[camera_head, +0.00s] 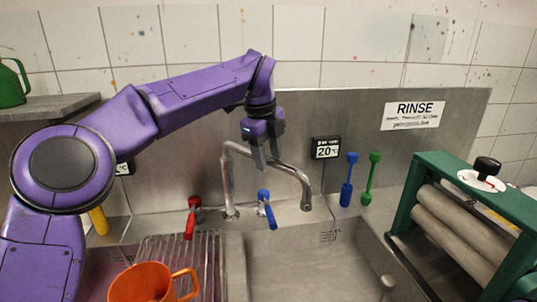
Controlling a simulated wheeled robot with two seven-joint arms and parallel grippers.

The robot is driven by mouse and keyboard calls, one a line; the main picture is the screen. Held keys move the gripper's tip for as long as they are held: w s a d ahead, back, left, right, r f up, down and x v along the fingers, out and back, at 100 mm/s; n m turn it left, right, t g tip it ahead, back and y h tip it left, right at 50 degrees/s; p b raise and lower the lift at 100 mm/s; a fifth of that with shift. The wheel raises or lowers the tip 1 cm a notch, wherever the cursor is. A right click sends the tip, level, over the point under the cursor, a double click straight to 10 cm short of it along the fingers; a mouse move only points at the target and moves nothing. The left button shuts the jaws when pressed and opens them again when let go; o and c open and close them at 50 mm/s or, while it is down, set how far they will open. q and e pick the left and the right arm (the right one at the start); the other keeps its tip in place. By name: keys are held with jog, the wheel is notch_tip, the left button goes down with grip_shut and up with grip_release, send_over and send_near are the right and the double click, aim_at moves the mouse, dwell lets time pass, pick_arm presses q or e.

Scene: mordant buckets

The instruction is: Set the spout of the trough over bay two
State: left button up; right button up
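The chrome spout (295,170) rises behind the trough, bends over, and runs to the right. Its downturned end hangs at the back of the right-hand basin (300,272). My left gripper (268,163) points down at the middle of the spout's pipe, with its two fingers parted and overlapping the pipe in the picture. I cannot tell whether they press on it. A red-handled tap (191,217) and a blue-handled tap (266,209) stand at the spout's foot. No bay number is readable. My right gripper is out of view.
An orange mug (142,284) stands by a wire rack (210,262) at the front left. A green roller wringer (449,164) stands at the right. Blue (347,185) and green (371,180) tools are at the back wall. A green jug (11,88) sits on the left shelf.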

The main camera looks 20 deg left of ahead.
pick_arm(q)
notch_tip(320, 180, up, 10)
jog(key=s+p, duration=0.2)
jog(key=shift+a+r, duration=0.15)
jog(key=shift+a, duration=0.2)
